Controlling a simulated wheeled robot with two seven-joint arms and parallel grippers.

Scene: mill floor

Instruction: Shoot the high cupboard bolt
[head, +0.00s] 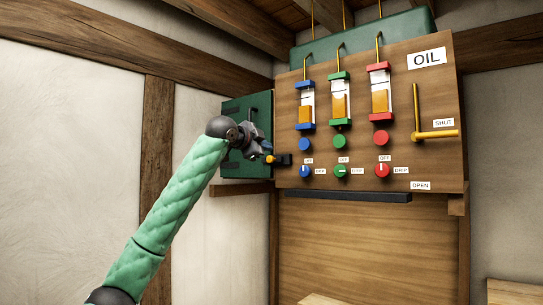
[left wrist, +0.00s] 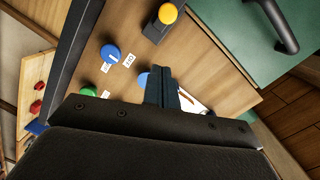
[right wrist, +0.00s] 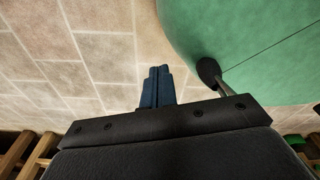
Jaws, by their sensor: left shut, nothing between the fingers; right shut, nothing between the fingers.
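The green cupboard (head: 233,164) is at the left end of the wooden oil panel, with its door front and black handle facing me. The bolt's orange-yellow knob (head: 269,159) sits by the door's right edge, beside a black keeper block (head: 284,159). In the left wrist view the knob (left wrist: 168,13) is at the top, beyond my fingers, and the black handle (left wrist: 283,28) is at upper right. My left gripper (head: 266,146) is shut and empty, just above the knob in the head view; contact is not clear. My right gripper (right wrist: 157,86) is shut and empty above floor tiles.
The wooden panel (head: 447,90) carries blue, green and red knobs, oil glasses, small labels and a brass lever (head: 435,134). A dark ledge (head: 342,197) runs below. A timber post (head: 157,140) and pale wall stand left.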

